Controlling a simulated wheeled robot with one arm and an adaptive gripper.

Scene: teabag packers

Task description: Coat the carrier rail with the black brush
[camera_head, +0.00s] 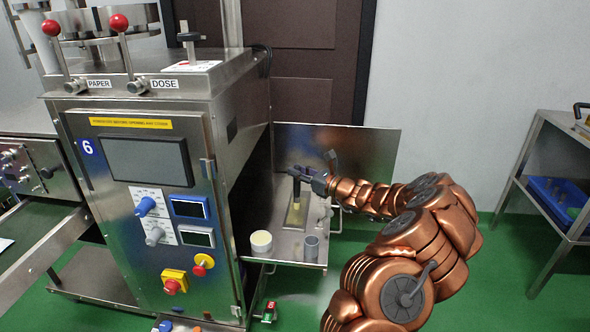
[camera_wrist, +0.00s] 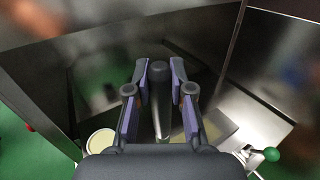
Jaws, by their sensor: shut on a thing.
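My gripper (camera_head: 298,173) is over the small metal shelf on the right side of the machine. In the wrist view my gripper (camera_wrist: 161,97) has its purple-padded fingers on both sides of a dark, round-ended handle, that of the black brush (camera_wrist: 158,72). In the head view a yellowish patch (camera_head: 293,213), perhaps the bristles, shows below the gripper over a long narrow strip (camera_head: 298,222), which looks like the carrier rail. I cannot tell whether the bristles touch it. The gripper hides part of the rail and brush.
A pot with pale cream contents (camera_head: 261,242) and a grey cup (camera_head: 311,247) stand at the shelf's front. A metal panel (camera_head: 362,150) rises behind the shelf. The machine cabinet (camera_head: 150,225) bounds the left. A green-knobbed lever (camera_wrist: 271,154) shows at right in the wrist view.

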